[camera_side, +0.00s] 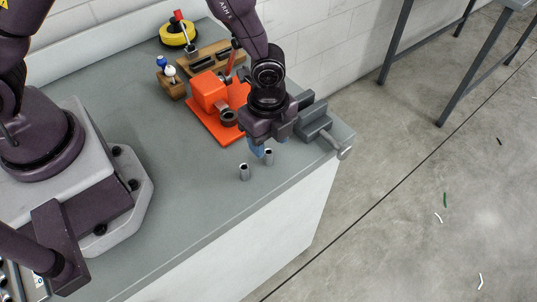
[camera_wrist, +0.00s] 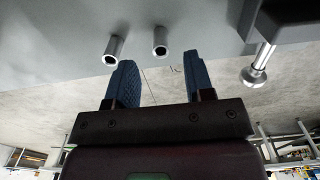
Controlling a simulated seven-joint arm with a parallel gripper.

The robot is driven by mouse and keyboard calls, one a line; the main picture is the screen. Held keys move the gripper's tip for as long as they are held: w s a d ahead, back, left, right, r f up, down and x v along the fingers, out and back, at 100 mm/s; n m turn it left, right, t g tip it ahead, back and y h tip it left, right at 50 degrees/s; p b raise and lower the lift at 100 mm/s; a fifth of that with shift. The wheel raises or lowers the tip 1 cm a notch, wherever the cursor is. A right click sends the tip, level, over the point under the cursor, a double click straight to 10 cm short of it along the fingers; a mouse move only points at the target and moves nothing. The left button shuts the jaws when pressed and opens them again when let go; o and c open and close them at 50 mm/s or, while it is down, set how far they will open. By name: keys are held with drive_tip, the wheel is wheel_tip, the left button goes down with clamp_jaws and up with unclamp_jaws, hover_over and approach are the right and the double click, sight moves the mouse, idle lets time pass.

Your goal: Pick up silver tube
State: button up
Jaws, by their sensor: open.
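Two short silver tubes stand on the grey bench top near its front edge. In the side view, one tube (camera_side: 244,172) is at the left and the other tube (camera_side: 268,157) is to its right, just below my gripper (camera_side: 262,150). In the wrist view, the left tube (camera_wrist: 114,50) and the right tube (camera_wrist: 160,42) lie beyond the fingertips. My gripper (camera_wrist: 160,65) is open and empty, its blue fingers apart. The right tube appears ahead of the gap between the fingers. I see no contact with either tube.
A grey vise (camera_side: 316,122) stands close right of my gripper at the bench corner. An orange machine (camera_side: 210,92) on an orange plate, a wooden holder (camera_side: 172,85) and a yellow spool (camera_side: 177,35) stand behind. The bench top (camera_side: 185,190) to the left is clear.

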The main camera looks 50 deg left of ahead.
sight(268, 155)
wheel_tip(268, 155, down, 5)
drive_tip(key=shift+f, duration=0.2)
clamp_jaws()
